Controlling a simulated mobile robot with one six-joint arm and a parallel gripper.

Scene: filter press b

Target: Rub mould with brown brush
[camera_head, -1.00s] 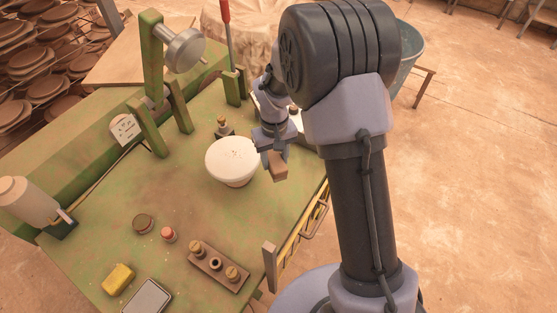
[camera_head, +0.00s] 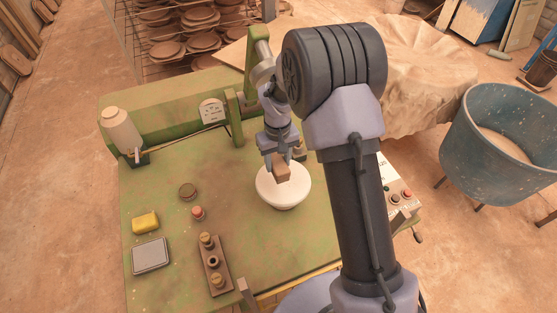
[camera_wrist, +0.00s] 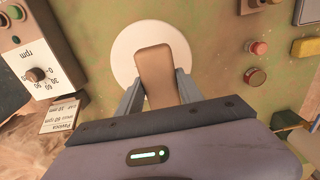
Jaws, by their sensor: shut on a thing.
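The mould (camera_head: 284,194) is a white, round, bowl-like piece on the green bench top. It also shows in the wrist view (camera_wrist: 124,50) as a pale disc. My gripper (camera_head: 279,162) is shut on the brown brush (camera_head: 281,174), a small brown block held over the mould's upper part. In the wrist view the brush (camera_wrist: 156,70) lies between my two fingers (camera_wrist: 158,92) and covers part of the disc. I cannot tell whether the brush touches the mould. The brush's underside is hidden.
On the green bench (camera_head: 160,205) lie a yellow sponge (camera_head: 145,222), a grey pad (camera_head: 151,255), a red knob (camera_head: 198,212) and a brown block with brass knobs (camera_head: 214,264). A control box (camera_head: 398,190) is at the right. A blue tub (camera_head: 497,145) stands beyond.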

